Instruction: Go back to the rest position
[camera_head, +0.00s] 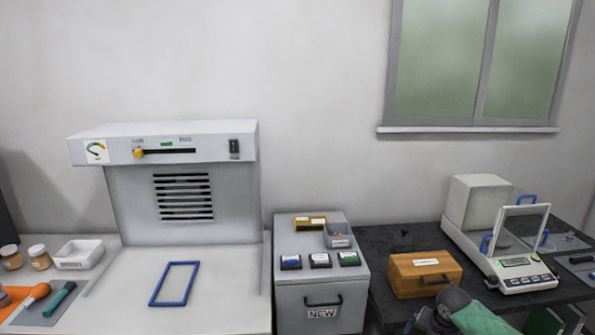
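Part of what looks like my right arm, a rounded dark grey joint with a green section, shows at the bottom right, in front of the weighing table (385,243). It is low, close to the front of the wooden box (425,274), and cut off by the lower picture edge. I cannot make out the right gripper's fingers or anything held in them. My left arm and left gripper are not in view.
A blue frame (154,294) lies on the white bench under the hood (180,143). A grey drawer cabinet (290,300) stands beside it. The balance (524,268) stands right of the box. Jars (40,258), a white tray (79,262) and tools (60,298) are at left.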

